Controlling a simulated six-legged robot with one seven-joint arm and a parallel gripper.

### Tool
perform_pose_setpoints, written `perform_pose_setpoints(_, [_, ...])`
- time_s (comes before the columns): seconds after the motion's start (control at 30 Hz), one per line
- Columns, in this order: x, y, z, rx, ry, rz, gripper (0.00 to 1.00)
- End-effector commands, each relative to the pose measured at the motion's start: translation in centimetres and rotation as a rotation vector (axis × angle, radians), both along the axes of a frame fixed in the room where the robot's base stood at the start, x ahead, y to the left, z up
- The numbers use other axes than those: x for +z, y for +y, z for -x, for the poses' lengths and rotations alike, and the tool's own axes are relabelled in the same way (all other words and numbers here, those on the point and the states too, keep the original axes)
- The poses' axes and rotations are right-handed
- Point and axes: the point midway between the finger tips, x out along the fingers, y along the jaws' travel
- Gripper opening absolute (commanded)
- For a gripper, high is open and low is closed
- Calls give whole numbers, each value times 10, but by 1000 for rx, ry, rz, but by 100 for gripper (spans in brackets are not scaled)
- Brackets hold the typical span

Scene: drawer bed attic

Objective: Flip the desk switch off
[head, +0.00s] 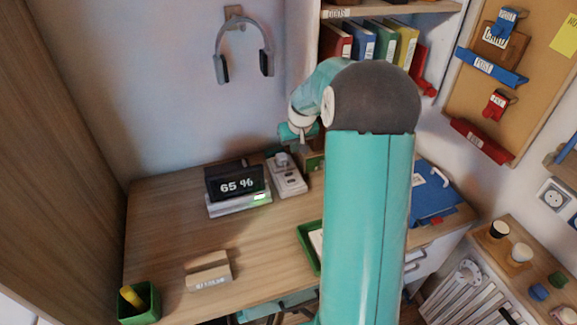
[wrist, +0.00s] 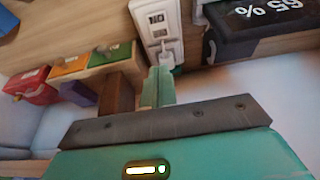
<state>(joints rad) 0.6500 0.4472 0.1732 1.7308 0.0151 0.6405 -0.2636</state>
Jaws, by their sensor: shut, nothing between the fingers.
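A white socket strip (head: 287,177) lies at the back of the desk, with a plug (head: 281,160) in its far end. The strip also shows at the top of the wrist view (wrist: 152,18), with the plug (wrist: 166,58) close to my fingertips. A dark display reading 65 % (head: 235,182) stands left of it on a pale base with a small green-lit part (head: 260,197). I cannot tell which part is the desk switch. My gripper (head: 298,133) is above the back of the desk near the strip; in the wrist view its fingers (wrist: 158,86) are together and empty.
The desk (head: 165,225) has clear room at front left. A wooden block (head: 208,272) and a green pot (head: 140,303) stand near its front. Headphones (head: 243,50) hang on the wall. Red, orange and green boxes (wrist: 70,66) are left of my fingers in the wrist view.

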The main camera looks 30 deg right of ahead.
Motion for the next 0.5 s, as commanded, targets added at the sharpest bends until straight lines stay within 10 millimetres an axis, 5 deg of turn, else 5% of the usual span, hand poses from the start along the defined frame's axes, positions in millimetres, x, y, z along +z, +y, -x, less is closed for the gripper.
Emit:
perform_pose_setpoints(0.3, [-2, -3, 2, -1, 1, -1, 0])
perform_pose_setpoints(0.5, [-22, -5, -3, 0, 3, -2, 0])
